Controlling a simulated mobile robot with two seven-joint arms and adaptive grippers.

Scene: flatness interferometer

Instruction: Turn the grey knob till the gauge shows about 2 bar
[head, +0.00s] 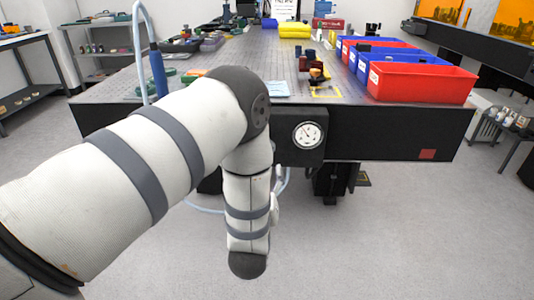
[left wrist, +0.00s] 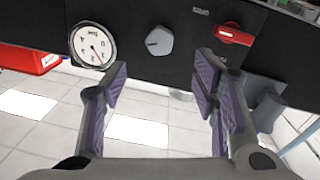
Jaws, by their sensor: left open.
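In the head view my arm hides this gripper. My right gripper is not in view.
A red valve handle (left wrist: 233,35) is on the same panel, right of the knob in the left wrist view. Red bins (head: 420,83) and blue bins stand on the table (head: 235,55) at right. A blue-handled tool with a hose (head: 158,72) stands behind my arm.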

